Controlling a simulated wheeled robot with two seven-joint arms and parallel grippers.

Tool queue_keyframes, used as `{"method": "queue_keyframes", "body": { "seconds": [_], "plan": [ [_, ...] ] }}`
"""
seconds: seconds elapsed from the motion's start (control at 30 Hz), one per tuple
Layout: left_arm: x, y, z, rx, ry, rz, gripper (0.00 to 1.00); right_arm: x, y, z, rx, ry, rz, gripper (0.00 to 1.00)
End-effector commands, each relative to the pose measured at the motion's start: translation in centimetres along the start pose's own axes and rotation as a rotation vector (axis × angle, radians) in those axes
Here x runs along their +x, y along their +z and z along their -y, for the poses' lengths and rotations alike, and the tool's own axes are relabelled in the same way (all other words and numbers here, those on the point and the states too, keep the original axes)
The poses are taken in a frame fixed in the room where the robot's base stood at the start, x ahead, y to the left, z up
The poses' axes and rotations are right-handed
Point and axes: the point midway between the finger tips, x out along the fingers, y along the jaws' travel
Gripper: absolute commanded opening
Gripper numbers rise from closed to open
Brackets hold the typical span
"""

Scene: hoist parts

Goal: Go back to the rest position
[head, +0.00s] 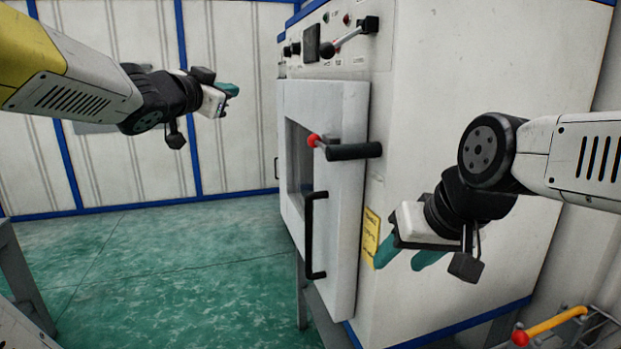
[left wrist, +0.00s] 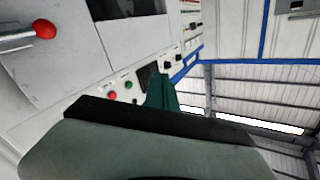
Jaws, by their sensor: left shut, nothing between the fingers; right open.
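My left gripper (head: 229,90) is at the upper left in the head view, its teal fingers shut with nothing between them. It is in the air to the left of the white machine (head: 455,120), apart from it. In the left wrist view its teal fingers (left wrist: 161,92) show in front of the machine's panel. My right gripper (head: 402,257) is at the lower right in the head view, open and empty. Its teal fingers point down and left, in front of the machine's side, near the yellow label (head: 371,236).
The machine has a door (head: 343,200) with a black handle (head: 313,235) and a red-tipped latch lever (head: 345,150). A black lever (head: 349,36) sits on the panel above. A yellow bar with a red end (head: 550,325) is at the lower right. The green floor (head: 170,265) at left is clear.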

Motion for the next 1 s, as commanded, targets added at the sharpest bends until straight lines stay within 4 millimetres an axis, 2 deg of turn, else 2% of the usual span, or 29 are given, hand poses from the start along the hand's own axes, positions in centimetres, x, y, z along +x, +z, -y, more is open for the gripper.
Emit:
{"method": "queue_keyframes", "body": {
  "seconds": [0.07, 0.17, 0.27, 0.3, 0.4, 0.5, 0.63, 0.7, 1.0],
  "plan": [
    [-2.3, 2.8, 0.5, -0.097, -0.101, 0.131, 0.0, 0.0, 0.0, 0.0, 0.0, 0.0, 0.0, 0.51],
    [-5.9, 7.5, -1.0, -0.23, -0.164, 0.333, 0.0, 0.0, 0.0, 0.0, 0.0, 0.0, 0.0, 0.51],
    [-10.2, 12.2, -5.0, -0.364, -0.147, 0.551, 0.0, 0.0, 0.0, 0.0, 0.0, 0.0, 0.0, 0.51],
    [-11.8, 13.7, -7.0, -0.411, -0.123, 0.628, 0.0, 0.0, 0.0, 0.0, 0.0, 0.0, 0.0, 0.51],
    [-15.7, 16.2, -11.8, -0.506, -0.04, 0.787, 0.0, 0.0, 0.0, 0.0, 0.0, 0.0, 0.0, 0.51],
    [-18.6, 17.4, -15.7, -0.57, 0.045, 0.896, 0.0, 0.0, 0.0, 0.0, 0.0, 0.0, 0.0, 0.51],
    [-20.9, 17.9, -18.7, -0.616, 0.121, 0.975, 0.0, 0.0, 0.0, 0.0, 0.0, 0.0, 0.0, 0.51],
    [-21.5, 17.9, -19.4, -0.627, 0.141, 0.992, 0.0, 0.0, 0.0, 0.0, 0.0, 0.0, 0.0, 0.51],
    [-21.5, 17.9, -19.4, -0.628, 0.143, 0.993, 0.0, 0.0, 0.0, 0.0, 0.0, 0.0, 0.0, 0.51]
  ]
}}
